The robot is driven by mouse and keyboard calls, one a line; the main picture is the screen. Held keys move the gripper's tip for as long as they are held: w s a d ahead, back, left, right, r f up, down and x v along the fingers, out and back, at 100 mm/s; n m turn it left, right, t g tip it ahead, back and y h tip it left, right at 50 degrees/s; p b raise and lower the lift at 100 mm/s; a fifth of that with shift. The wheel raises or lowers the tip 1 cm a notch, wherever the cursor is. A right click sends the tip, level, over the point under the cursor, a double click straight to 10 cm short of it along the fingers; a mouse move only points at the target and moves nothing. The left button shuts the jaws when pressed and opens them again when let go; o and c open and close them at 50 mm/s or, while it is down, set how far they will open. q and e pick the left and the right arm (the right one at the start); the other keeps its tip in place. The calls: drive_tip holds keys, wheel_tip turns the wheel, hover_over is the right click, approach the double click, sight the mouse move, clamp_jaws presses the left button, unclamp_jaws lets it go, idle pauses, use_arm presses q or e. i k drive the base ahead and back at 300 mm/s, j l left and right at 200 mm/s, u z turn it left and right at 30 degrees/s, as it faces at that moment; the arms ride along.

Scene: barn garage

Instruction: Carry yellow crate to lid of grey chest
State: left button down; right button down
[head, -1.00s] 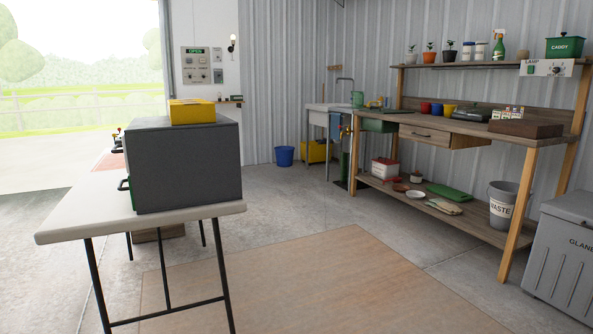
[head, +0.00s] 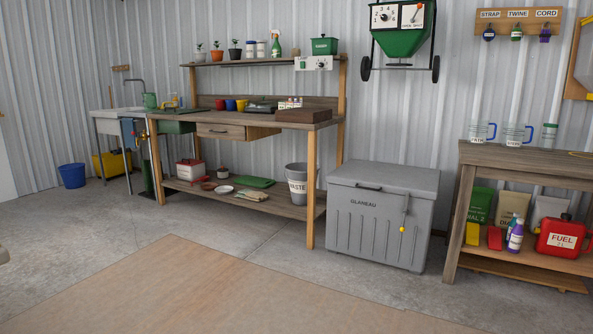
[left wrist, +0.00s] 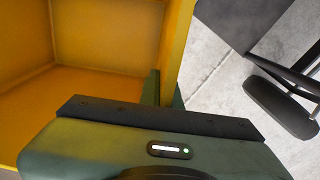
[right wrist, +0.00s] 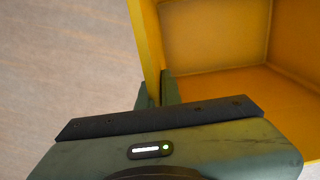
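The grey chest (head: 376,222) stands against the back wall in the head view. Its flat lid (head: 385,178) is closed and bare, with a latch hanging down the front. My left gripper (left wrist: 164,90) is shut on one wall of this crate. My right gripper (right wrist: 158,90) is shut on another wall. The crate's underside is hidden.
A wooden workbench (head: 228,196) stands left of the chest, with a waste bucket (head: 299,184) on its lower shelf. A wooden table (head: 520,156) stands to the right, with a red fuel can (head: 562,238) below. A green spreader (head: 402,40) hangs above the chest. The floor in front is clear.

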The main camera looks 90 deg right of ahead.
sight(389, 177)
drive_tip(key=l+z, duration=0.1)
drive_tip(key=z, duration=3.6)
drive_tip(key=i+j, duration=0.3)
drive_tip(key=i, duration=0.2)
drive_tip(key=i+j, duration=0.3)
drive_tip(key=i, duration=0.25)
drive_tip(key=i+j, duration=0.25)
drive_tip(key=i, duration=0.25)
drive_tip(key=i+j+z, duration=0.1)
drive_tip(key=i+j, duration=0.2)
drive_tip(key=i, duration=0.25)
drive_tip(key=i+j, duration=0.35)
drive_tip(key=i, duration=0.15)
drive_tip(key=i+j, duration=0.3)
drive_tip(key=i, duration=0.2)
